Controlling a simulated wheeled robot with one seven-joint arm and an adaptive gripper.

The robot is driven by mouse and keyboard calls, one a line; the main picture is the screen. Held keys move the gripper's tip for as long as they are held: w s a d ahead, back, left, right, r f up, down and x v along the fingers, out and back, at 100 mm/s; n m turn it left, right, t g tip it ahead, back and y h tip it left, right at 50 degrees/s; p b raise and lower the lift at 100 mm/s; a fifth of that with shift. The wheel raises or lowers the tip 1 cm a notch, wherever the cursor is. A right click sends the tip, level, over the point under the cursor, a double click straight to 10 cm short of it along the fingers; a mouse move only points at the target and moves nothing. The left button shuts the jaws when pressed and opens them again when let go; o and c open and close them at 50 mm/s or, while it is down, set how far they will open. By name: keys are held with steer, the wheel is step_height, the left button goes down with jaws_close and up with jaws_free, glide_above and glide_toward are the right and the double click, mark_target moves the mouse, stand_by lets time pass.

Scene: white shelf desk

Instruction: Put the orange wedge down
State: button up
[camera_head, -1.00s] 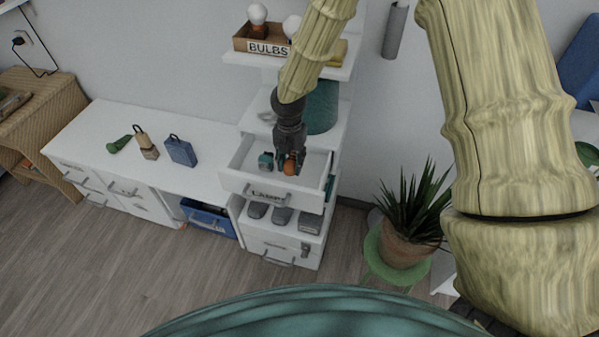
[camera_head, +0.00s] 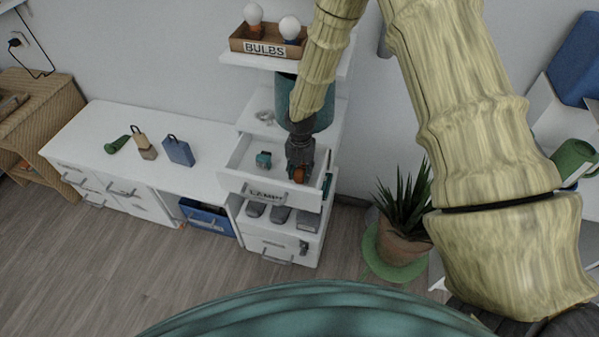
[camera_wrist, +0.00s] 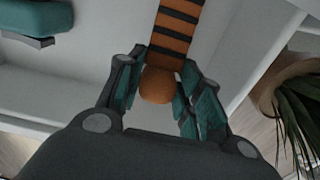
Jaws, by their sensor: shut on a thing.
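The orange wedge (camera_head: 298,175) is between the fingers of my gripper (camera_head: 299,172), at the right side of the open drawer labelled LAMPS (camera_head: 262,191). In the wrist view my gripper (camera_wrist: 157,95) is shut on the orange wedge (camera_wrist: 157,86), whose rounded end faces the camera. An orange part with dark stripes (camera_wrist: 177,28) stretches away beyond it. I cannot tell whether the wedge touches the drawer floor.
A box marked BULBS (camera_head: 264,48) stands on the shelf above. A potted plant (camera_head: 403,215) stands at the right. The drawer's middle floor is clear.

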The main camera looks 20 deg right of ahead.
steer(key=shift+a+f, duration=0.2)
steer(key=shift+f, duration=0.3)
steer(key=shift+s+d, duration=0.1)
steer(key=o, duration=1.1)
steer(key=shift+f, duration=0.1)
steer(key=shift+c, duration=0.2)
step_height(320, 180, up, 12)
